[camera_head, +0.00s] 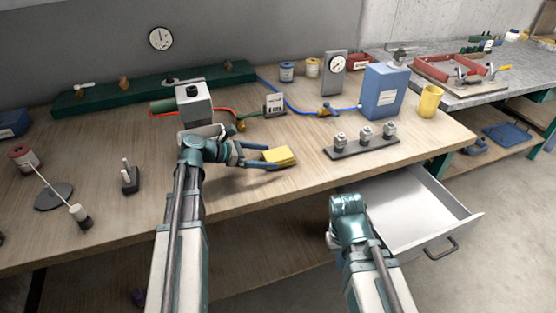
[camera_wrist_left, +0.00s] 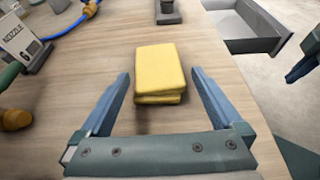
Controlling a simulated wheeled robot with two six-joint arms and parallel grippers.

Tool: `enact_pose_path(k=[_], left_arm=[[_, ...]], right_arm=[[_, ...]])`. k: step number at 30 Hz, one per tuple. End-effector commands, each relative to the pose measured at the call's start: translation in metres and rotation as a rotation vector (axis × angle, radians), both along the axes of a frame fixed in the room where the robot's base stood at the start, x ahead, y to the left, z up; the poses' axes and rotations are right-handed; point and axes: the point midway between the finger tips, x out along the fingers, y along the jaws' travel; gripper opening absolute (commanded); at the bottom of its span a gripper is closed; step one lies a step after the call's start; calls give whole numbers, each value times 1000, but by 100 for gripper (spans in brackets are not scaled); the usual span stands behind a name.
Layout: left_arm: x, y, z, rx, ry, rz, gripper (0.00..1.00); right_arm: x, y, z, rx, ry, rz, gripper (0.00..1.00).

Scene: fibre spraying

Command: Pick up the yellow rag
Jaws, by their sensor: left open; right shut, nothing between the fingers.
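The yellow rag (camera_head: 280,156), a folded block, lies on the wooden workbench in the head view. My left gripper (camera_head: 262,155) is open with its fingers at the rag's near end. In the left wrist view the rag (camera_wrist_left: 160,68) sits between and slightly ahead of the two spread fingertips (camera_wrist_left: 161,73), with visible gaps on both sides. My right arm is low in front of the bench by the open drawer. Its gripper is mostly hidden in the head view; a blue finger of it (camera_wrist_left: 302,68) shows at the left wrist view's right edge.
A rack with several metal fittings (camera_head: 362,149) stands right of the rag. A nozzle box (camera_head: 274,104) and blue hose (camera_head: 300,106) lie behind it. The open drawer (camera_head: 415,215) juts out at the front right. Bench around the rag is clear.

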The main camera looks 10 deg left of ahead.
Motion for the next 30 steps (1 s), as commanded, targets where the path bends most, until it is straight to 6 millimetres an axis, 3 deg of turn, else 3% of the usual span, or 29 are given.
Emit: enact_pose_path(k=[5, 15, 22, 30], left_arm=[[5, -5, -1, 0, 0, -2, 100], [31, -38, -13, 0, 0, -2, 100], [32, -40, -12, 0, 0, 0, 100], [32, -40, -12, 1, -1, 0, 53]], right_arm=[[0, 0, -1, 0, 0, 0, 0], [0, 0, -13, 0, 0, 0, 0], [0, 0, -12, 0, 0, 0, 0], [0, 0, -12, 0, 0, 0, 0]])
